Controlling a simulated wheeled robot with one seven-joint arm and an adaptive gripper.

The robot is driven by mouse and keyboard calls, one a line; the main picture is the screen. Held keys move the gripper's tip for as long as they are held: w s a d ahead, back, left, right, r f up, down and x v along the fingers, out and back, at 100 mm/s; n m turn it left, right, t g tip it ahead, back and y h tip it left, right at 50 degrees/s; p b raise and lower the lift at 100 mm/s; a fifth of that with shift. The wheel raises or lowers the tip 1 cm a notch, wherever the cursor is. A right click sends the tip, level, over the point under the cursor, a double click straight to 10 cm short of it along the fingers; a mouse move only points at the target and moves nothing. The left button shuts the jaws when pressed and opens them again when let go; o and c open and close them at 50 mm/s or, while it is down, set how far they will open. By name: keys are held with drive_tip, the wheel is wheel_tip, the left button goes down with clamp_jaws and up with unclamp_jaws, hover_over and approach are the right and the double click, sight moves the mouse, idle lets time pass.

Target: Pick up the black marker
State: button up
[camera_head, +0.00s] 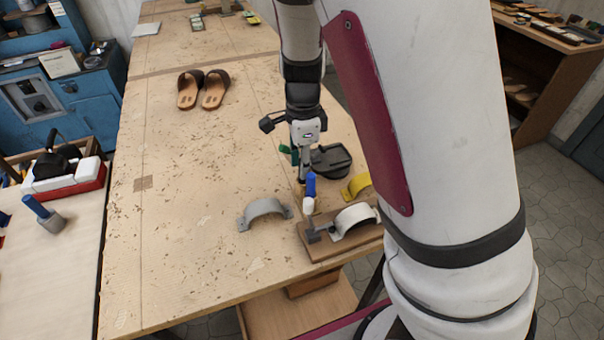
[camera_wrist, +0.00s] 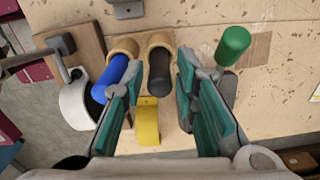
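In the wrist view, a black cylinder (camera_wrist: 159,72), which I take for the black marker, stands in a tan ring-like holder (camera_wrist: 160,41). My gripper (camera_wrist: 160,62) is open, with its teal-padded fingers on either side of the black cylinder. I cannot tell whether they touch it. A blue cylinder (camera_wrist: 114,74) stands left of it at a tan holder, and a green one (camera_wrist: 233,44) is to the right. In the head view my gripper (camera_head: 303,172) points down over the table; the black marker cannot be made out there.
A yellow arch (camera_wrist: 146,122) lies close by in the wrist view. In the head view, a grey arch (camera_head: 264,208) and a wooden block with a white arch (camera_head: 355,219) lie near the gripper. Sandals (camera_head: 202,90) sit further back. The table's left middle is clear.

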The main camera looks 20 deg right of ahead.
drive_tip(key=shift+f, duration=0.1)
drive_tip(key=shift+c, duration=0.4)
clamp_jaws()
wheel_tip(320, 180, up, 10)
drive_tip(key=shift+r+p, duration=0.1)
drive_tip(key=shift+p, duration=0.4)
drive_tip(key=shift+c, duration=2.3)
unclamp_jaws()
clamp_jaws()
